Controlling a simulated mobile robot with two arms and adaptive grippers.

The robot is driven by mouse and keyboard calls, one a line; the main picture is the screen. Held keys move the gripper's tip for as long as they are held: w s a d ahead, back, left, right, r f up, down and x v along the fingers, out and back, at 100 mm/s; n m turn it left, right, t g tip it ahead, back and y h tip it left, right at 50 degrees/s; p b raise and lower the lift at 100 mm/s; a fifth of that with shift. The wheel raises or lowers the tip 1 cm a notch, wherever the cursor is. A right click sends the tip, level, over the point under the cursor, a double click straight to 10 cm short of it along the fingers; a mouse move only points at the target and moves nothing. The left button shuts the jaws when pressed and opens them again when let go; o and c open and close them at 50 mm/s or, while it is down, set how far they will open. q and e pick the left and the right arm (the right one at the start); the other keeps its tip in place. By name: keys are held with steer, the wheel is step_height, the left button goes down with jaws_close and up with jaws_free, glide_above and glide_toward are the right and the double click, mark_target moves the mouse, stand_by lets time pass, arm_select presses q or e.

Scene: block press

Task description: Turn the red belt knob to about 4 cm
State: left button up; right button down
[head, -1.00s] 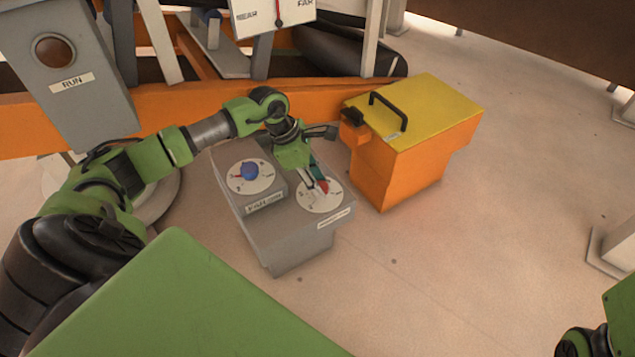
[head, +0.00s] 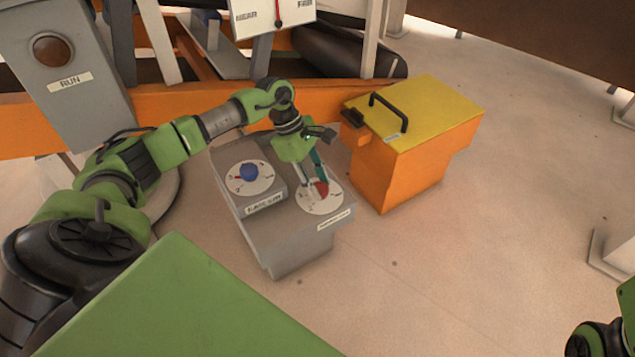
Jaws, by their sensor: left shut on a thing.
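The red knob (head: 322,188) sits on a white round dial (head: 318,207) on the front right part of a grey control box (head: 285,235). My left gripper (head: 314,186) comes down from above and is shut on the red knob, with its fingers on either side. The fingers hide part of the knob and dial, and the dial's marks are too small to read. At the lower right edge a bit of my right arm shows, but its gripper is out of view.
An orange box with a yellow lid (head: 435,105) and black handle stands close to the right. A grey RUN panel (head: 68,75) and a NEAR–FAR gauge (head: 270,17) are behind.

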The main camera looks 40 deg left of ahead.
arm_select(q)
steer(key=o, duration=1.1)
steer(key=v, duration=1.2)
steer(key=shift+d, duration=0.1)
